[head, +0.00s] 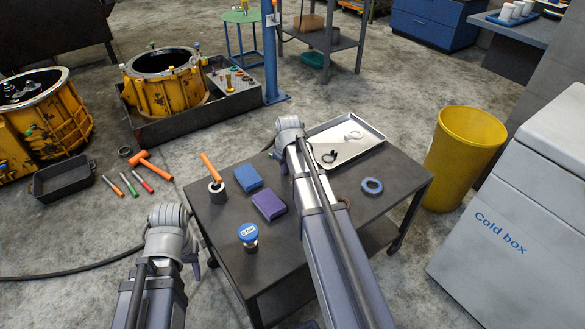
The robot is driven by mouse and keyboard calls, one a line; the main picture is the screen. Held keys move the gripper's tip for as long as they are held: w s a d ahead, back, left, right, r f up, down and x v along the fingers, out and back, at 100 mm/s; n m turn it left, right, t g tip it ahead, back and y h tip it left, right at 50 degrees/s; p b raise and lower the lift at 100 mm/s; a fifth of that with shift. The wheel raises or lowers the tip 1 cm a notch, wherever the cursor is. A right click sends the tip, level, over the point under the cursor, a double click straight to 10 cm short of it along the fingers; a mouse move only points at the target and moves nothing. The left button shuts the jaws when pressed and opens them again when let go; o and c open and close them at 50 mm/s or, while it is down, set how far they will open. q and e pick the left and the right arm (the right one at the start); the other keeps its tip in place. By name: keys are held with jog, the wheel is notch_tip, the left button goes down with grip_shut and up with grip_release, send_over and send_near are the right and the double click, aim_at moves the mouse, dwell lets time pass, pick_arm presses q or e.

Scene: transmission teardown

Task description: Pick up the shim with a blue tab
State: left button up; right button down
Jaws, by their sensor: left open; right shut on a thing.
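A flat blue ring (372,186) lies on the right of the dark cart top. A pale ring (353,135) and a dark ring-shaped part (329,157) lie in the metal tray (372,150). I cannot make out a blue tab on either. A brownish ring (344,203) is partly covered by my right arm. My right gripper (270,146) is at the back edge of the cart, left of the tray, mostly hidden behind its wrist. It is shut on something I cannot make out. My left gripper (192,262) is open, beside the cart's left edge and mostly hidden by its wrist.
The cart (290,264) also holds a blue block (248,178), a purple block (269,205), a blue-topped jar (249,235) and an orange-handled tool (211,168). A yellow bin (465,155) and the cold box (520,210) stand right. Yellow housings (165,88) stand back left.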

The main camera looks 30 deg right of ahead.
jog(key=shift+r, duration=0.15)
dwell(0.7)
notch_tip(320, 180, up, 10)
jog(key=p, duration=1)
notch_tip(320, 180, up, 20)
jog(key=p, duration=2)
jog(key=shift+r, duration=0.15)
